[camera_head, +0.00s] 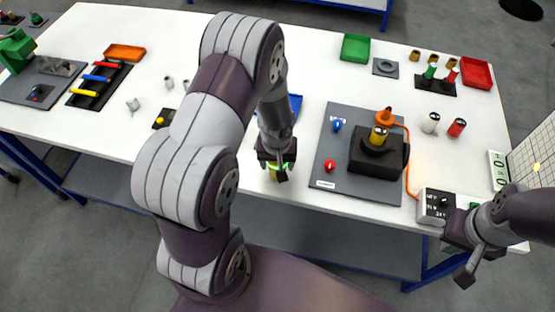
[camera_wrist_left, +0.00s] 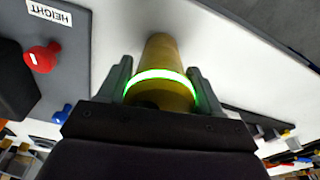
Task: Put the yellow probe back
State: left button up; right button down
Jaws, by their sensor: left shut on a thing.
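My left gripper (camera_head: 276,172) is shut on a yellow cylinder with a glowing green-white ring; the cylinder shows between the fingers in the left wrist view (camera_wrist_left: 163,75). It is over the front of the white table, left of the grey board; I cannot tell if it touches the table. A yellow bar (camera_head: 82,91) lies in the black rack (camera_head: 112,82) at the left, beside a blue bar and a red bar. Another yellow cylinder (camera_head: 378,136) stands on the black block (camera_head: 368,160). My right gripper (camera_head: 478,268) is past the table's front right; its finger gap is unclear.
The grey board (camera_head: 335,187) carries a blue knob (camera_head: 337,125) and a red knob (camera_head: 330,166). An orange cable (camera_head: 407,170) runs to a meter box (camera_head: 436,205). My left arm hides the table's middle. Green (camera_head: 355,47) and red (camera_head: 477,73) trays stand at the back right.

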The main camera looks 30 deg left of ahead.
pick_arm(q)
jog(key=shift+w+d, duration=0.1)
jog(key=shift+f, duration=0.2)
jog(key=o, duration=1.2)
jog(key=shift+r, duration=0.1)
jog(key=shift+r, duration=0.25)
jog(key=r, duration=0.4)
jog(key=s+r, duration=0.1)
jog(key=r, duration=0.6)
jog(key=shift+s+d+r+b, duration=0.3)
jog(key=shift+s+d+b, duration=0.05)
jog(key=shift+d, duration=0.05)
jog(key=s+d+m, duration=0.1)
jog(key=s, duration=0.1)
jog(key=s+d+r+m, duration=0.1)
jog(key=s+d+m, duration=0.1)
jog(key=s, duration=0.1)
jog(key=s+d+r+m, duration=0.1)
jog(key=s+m, duration=0.1)
jog(key=shift+s+d+r+h, duration=0.15)
jog(key=shift+d+h, duration=0.1)
jog(key=shift+h, duration=0.05)
